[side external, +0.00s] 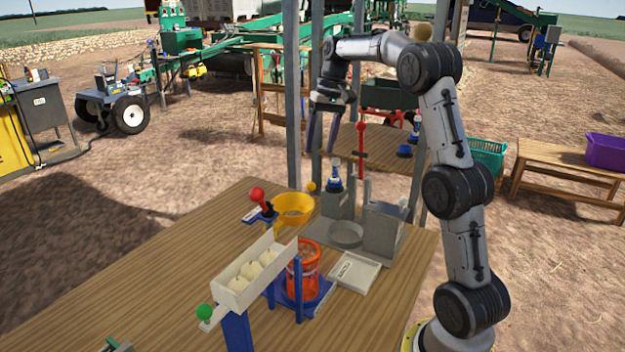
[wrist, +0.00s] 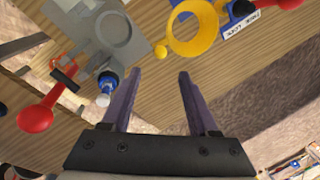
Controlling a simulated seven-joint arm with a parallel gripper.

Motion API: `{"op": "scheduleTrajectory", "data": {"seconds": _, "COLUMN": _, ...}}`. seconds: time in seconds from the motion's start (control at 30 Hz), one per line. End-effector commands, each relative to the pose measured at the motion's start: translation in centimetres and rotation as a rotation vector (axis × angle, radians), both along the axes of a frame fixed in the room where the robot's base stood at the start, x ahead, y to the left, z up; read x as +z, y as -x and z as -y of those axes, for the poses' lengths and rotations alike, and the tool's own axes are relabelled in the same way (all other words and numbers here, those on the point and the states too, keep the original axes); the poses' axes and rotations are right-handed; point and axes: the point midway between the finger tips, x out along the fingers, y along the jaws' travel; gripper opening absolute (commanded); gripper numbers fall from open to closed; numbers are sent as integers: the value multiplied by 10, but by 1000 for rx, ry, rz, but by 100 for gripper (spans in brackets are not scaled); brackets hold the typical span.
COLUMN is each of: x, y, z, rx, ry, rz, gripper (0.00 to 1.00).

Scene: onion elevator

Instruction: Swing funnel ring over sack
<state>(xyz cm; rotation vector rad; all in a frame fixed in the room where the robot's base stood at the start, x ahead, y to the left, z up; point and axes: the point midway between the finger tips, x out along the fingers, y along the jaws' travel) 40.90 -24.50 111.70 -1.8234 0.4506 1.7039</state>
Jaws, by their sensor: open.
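The yellow funnel ring (side external: 293,201) stands over the wooden table, behind and slightly left of the orange-red mesh sack (side external: 303,268), and is not over it. A small yellow knob (side external: 311,186) shows beside the ring. The sack sits upright in a blue stand (side external: 298,300). My gripper (side external: 321,148) is open and empty, pointing down, well above the table behind the ring. In the wrist view my gripper (wrist: 160,75) has its fingers apart, with the funnel ring (wrist: 174,30) and its yellow knob (wrist: 160,51) ahead to the right. The sack is out of the wrist view.
A white chute (side external: 236,283) with pale onions stands left of the sack. A red-knobbed lever (side external: 258,195) is left of the ring. A grey scale-like unit (side external: 383,228), a blue-topped bottle (side external: 334,175) and a white tray (side external: 354,272) stand to the right. Metal posts (side external: 291,90) rise near my gripper.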

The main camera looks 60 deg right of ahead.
Motion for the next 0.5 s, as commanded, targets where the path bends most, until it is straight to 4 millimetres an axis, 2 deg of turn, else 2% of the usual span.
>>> {"op": "scheduleTrajectory", "data": {"seconds": 0.3, "x": -62, "y": -7, "z": -11, "rx": 1, "ry": -2, "rz": -2, "gripper": 60}}
{"op": "scheduleTrajectory", "data": {"seconds": 0.5, "x": -89, "y": -11, "z": -15, "rx": 1, "ry": 0, "rz": -1, "gripper": 60}}
